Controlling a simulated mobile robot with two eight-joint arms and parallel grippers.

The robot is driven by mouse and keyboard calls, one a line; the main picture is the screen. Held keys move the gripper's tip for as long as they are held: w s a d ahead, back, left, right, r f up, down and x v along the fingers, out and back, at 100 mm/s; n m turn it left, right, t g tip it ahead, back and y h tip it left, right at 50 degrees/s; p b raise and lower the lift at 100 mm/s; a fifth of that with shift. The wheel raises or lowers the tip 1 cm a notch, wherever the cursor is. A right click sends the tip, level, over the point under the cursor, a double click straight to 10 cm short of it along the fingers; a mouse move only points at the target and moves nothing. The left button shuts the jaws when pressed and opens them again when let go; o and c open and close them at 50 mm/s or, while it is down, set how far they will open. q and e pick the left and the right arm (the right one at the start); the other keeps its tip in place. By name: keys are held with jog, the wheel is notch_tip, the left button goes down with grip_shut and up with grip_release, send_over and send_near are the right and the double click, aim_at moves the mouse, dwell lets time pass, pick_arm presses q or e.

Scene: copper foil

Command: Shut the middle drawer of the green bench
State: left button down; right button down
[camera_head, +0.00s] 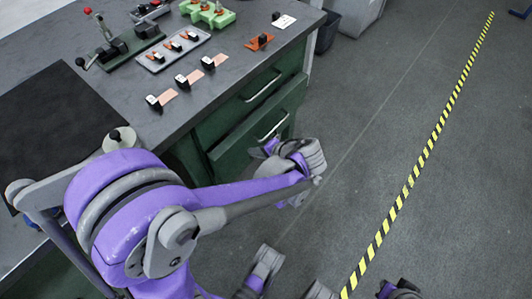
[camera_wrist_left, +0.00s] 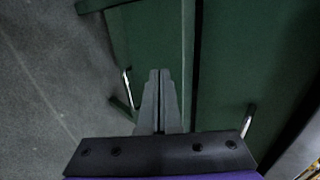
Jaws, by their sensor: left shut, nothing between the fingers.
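The green bench (camera_head: 236,108) has a drawer with a pale bar handle under its top. Below it, the middle drawer (camera_head: 244,141) appears to stick out slightly past the front above, with its own pale handle (camera_head: 272,126). My left gripper (camera_head: 268,150) is at the lower front of this drawer, partly hidden by my wrist. In the left wrist view its fingers (camera_wrist_left: 161,77) are shut and empty, in front of green drawer fronts, between two handles. I cannot tell whether they touch. My right gripper does not show clearly.
The bench top (camera_head: 245,50) holds several switches, a grey tray (camera_head: 173,49), a lever device (camera_head: 122,46) and a black mat (camera_head: 50,120). A dark bin (camera_head: 327,33) stands beyond the bench. Open grey floor lies to the right, with yellow-black tape (camera_head: 435,141).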

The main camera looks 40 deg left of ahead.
aim_at(234, 141)
pick_arm(q)
jog(key=a, duration=0.2)
jog(key=a+f+b, duration=0.1)
jog(key=a, duration=0.2)
jog(key=shift+w+a+f, duration=0.1)
jog(key=shift+w+a, duration=0.05)
jog(key=shift+w, duration=0.05)
jog(key=shift+a, duration=0.1)
jog(key=shift+w+a, duration=0.1)
jog(key=shift+a, duration=1.1)
jog(key=shift+d, duration=0.1)
